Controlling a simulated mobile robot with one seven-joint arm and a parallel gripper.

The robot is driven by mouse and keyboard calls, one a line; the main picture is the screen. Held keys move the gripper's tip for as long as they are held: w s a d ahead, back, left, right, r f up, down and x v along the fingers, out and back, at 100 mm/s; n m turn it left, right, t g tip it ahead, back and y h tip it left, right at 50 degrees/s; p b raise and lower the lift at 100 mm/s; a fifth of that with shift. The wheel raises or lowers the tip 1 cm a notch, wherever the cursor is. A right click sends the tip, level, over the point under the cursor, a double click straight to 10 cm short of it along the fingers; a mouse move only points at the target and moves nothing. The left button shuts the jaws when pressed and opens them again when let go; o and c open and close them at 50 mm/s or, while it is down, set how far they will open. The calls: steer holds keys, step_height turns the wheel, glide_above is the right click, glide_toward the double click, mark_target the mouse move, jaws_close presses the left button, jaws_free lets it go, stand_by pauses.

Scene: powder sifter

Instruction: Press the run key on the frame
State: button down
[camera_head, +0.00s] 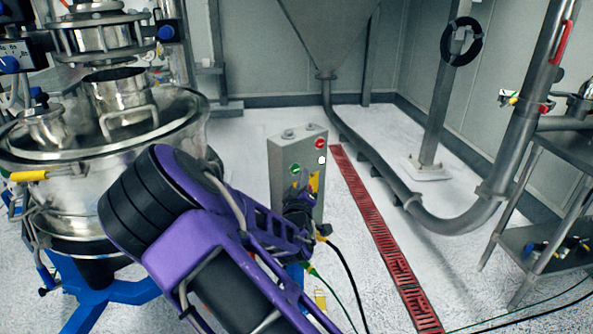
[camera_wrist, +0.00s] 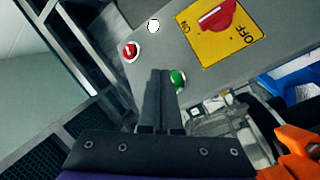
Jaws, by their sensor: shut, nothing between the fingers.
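A grey control box (camera_head: 283,165) stands in the middle of the head view. Its face carries a green button (camera_head: 295,170), a red button (camera_head: 320,143), a white button (camera_head: 322,160) and a yellow plate (camera_head: 315,183). I cannot read which is the run key. My gripper (camera_wrist: 160,72) is shut and empty, its fingertips pointing at the box face. In the wrist view the fingertips lie just left of the green button (camera_wrist: 179,80) and partly cover its edge. I cannot tell whether they touch it. The red button (camera_wrist: 131,52) and white button (camera_wrist: 153,26) are clear of the fingers.
The yellow plate bears a red ON/OFF switch (camera_wrist: 216,17), right of the fingers in the wrist view. A steel sifter vessel (camera_head: 60,170) on blue legs stands left. A red floor grate (camera_head: 385,235) and a grey pipe (camera_head: 465,222) run right of the box.

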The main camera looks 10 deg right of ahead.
steer(key=shift+w, duration=0.15)
steer(key=shift+w+a, duration=0.2)
steer(key=shift+w, duration=0.05)
steer(key=shift+w+a+b, duration=0.25)
steer(key=shift+w+b, duration=0.05)
steer(key=shift+w, duration=0.05)
stand_by(1.0)
steer(key=shift+s+d, duration=0.4)
steer(key=shift+s, duration=0.3)
steer(key=shift+s+d, duration=0.1)
steer(key=s, duration=0.1)
steer(key=s+d, duration=0.2)
steer(key=s, duration=0.1)
steer(key=shift+d, duration=0.25)
stand_by(0.5)
